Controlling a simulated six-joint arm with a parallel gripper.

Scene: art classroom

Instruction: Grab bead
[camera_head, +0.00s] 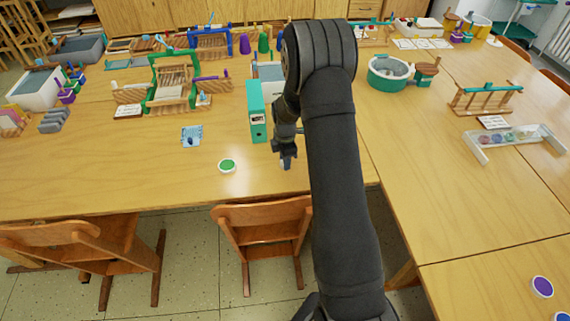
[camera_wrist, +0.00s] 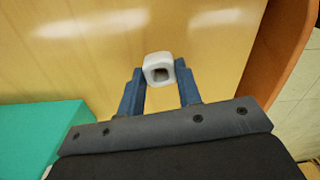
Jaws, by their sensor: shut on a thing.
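In the wrist view, a small pale grey-white bead (camera_wrist: 158,67) with a squarish dark hole sits between the tips of my gripper (camera_wrist: 160,85). The two blue fingers are shut on it, one on each side. Light wooden tabletop shows behind the bead; I cannot tell whether the bead touches it. In the head view, my gripper (camera_head: 286,161) points down over the table near its front edge, and the bead is too small to make out clearly there.
A teal upright box (camera_head: 257,112) stands just left of my gripper; a teal surface (camera_wrist: 40,135) also shows in the wrist view. A green-and-white disc (camera_head: 227,166) and a blue patterned card (camera_head: 192,136) lie to the left. A wooden chair (camera_head: 262,222) stands at the front edge.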

